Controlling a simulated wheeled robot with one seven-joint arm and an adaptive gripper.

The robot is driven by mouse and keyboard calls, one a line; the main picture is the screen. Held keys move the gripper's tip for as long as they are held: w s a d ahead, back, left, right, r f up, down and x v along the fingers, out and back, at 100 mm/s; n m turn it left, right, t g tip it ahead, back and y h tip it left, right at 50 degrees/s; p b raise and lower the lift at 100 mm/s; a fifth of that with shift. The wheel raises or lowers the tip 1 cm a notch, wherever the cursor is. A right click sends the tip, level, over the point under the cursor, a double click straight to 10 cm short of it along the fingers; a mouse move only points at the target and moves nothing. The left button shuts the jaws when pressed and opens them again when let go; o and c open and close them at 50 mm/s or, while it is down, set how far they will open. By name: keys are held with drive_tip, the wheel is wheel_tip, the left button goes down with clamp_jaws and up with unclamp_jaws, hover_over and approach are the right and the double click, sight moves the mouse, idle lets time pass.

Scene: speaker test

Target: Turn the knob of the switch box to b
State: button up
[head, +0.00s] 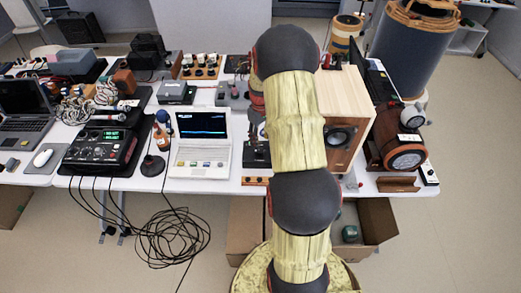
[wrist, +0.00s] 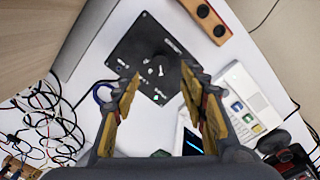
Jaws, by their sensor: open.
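The switch box (wrist: 132,47) is a flat black box with white markings, in the upper middle of the wrist view. Its dark round knob (wrist: 163,57) is hard to tell from the black face, and I cannot read which letter it points to. My gripper (wrist: 158,81) is open, its two yellow-and-dark fingers spread on either side of the lower part of the box, with nothing between them. The fingers appear above the box, apart from the knob. In the head view the box (head: 256,154) shows only partly at the table's front, beside my arm, which hides the rest.
A white laptop (head: 201,150) stands left of the box. A wooden speaker (head: 340,105) stands close on the right. A wooden block with two dark holes (wrist: 207,18) lies by the table's front edge. Loose cables (wrist: 45,120) lie at the wrist view's left.

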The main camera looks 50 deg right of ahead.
sight(260, 151)
wheel_tip(260, 151, down, 8)
drive_tip(key=shift+r+b, duration=0.25)
drive_tip(key=shift+b, duration=0.5)
drive_tip(key=shift+c, duration=0.2)
clamp_jaws()
